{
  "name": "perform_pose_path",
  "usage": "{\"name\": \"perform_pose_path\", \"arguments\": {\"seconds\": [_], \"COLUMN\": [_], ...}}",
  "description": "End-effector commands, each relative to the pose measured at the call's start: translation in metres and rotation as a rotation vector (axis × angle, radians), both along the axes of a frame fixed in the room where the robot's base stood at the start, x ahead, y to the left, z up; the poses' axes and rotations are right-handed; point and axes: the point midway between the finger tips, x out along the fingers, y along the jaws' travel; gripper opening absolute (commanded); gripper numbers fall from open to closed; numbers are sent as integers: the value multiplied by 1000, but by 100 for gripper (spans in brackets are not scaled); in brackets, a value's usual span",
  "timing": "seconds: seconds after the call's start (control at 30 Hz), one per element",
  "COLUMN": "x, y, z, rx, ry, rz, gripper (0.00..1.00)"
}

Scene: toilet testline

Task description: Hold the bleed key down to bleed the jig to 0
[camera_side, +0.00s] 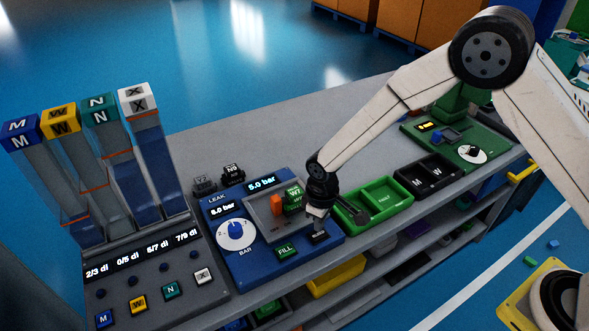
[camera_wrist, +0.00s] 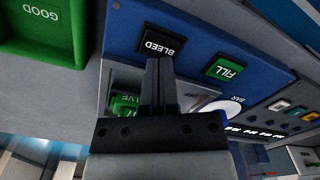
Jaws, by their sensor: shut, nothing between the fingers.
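The black bleed key (camera_side: 320,237) sits at the front right of the blue leak panel (camera_side: 225,265). It also shows in the wrist view (camera_wrist: 160,43) with its BLEED label upside down. My gripper (camera_side: 318,213) is shut and empty, pointing down just over the key. In the wrist view its fingertips (camera_wrist: 160,62) overlap the key's near edge; I cannot tell whether they touch it. Both panel displays, the upper one (camera_side: 261,184) and the left one (camera_side: 222,209), read 5.0 bar. The grey jig (camera_side: 265,222) holds a green valve block (camera_side: 294,198) beside an orange part (camera_side: 276,204).
The green FILL key (camera_side: 286,251) is left of the bleed key, and the BAR dial (camera_side: 236,234) is farther left. Green bins (camera_side: 350,217) and a black M/W tray (camera_side: 428,178) stand to the right. Tall lettered chutes (camera_side: 150,150) rise at the left.

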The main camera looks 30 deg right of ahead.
Motion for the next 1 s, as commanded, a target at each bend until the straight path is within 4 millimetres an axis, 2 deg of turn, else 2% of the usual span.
{"name": "perform_pose_path", "arguments": {"seconds": [1.0], "x": [0], "y": [0], "z": [-19], "rx": [0], "ry": [1], "rz": [0], "gripper": [0]}}
